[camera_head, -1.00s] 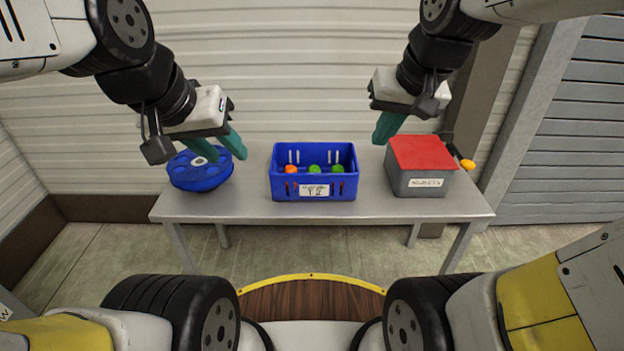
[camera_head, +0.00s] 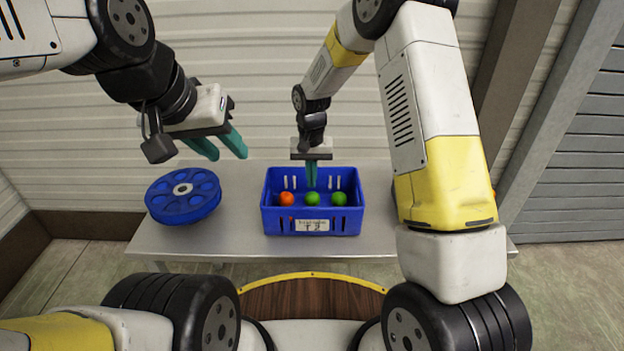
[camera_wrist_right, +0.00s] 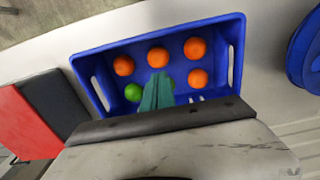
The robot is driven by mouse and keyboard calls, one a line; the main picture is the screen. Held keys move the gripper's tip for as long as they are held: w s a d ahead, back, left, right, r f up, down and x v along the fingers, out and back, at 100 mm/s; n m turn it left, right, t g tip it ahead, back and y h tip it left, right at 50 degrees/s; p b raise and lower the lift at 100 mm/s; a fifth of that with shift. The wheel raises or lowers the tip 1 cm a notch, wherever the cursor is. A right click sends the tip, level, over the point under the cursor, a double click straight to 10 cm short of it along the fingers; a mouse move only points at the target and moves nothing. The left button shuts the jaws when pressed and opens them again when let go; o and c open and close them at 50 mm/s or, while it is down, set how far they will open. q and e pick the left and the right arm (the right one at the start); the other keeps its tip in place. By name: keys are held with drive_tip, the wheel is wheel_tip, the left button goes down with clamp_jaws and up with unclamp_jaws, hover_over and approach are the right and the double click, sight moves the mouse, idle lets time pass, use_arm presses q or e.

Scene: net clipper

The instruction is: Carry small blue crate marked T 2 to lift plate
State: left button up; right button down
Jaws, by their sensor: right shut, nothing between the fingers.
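The small blue crate (camera_head: 312,224), with a white label reading T 2, stands upright on the grey table. It holds several orange and green balls. The crate also shows in the right wrist view (camera_wrist_right: 88,58). My right gripper (camera_head: 311,184) is shut and empty, fingers pointing down over the crate's inside near its far wall. In the right wrist view its fingertips (camera_wrist_right: 157,78) are among the balls; I cannot tell whether they touch any. My left gripper (camera_head: 227,157) is open and empty, above the table between the blue wheel and the crate. I cannot identify the lift plate with certainty.
A blue spoked wheel (camera_head: 184,198) lies on the table (camera_head: 237,218) left of the crate. A yellow-rimmed wooden surface (camera_head: 312,298) lies below the table.

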sight(312, 212)
wheel_tip(312, 212, down, 9)
drive_tip(key=shift+s+r, duration=0.1)
drive_tip(key=shift+r, duration=0.1)
drive_tip(key=s, duration=0.3)
drive_tip(key=shift+f, duration=0.25)
drive_tip(key=shift+s, duration=0.5)
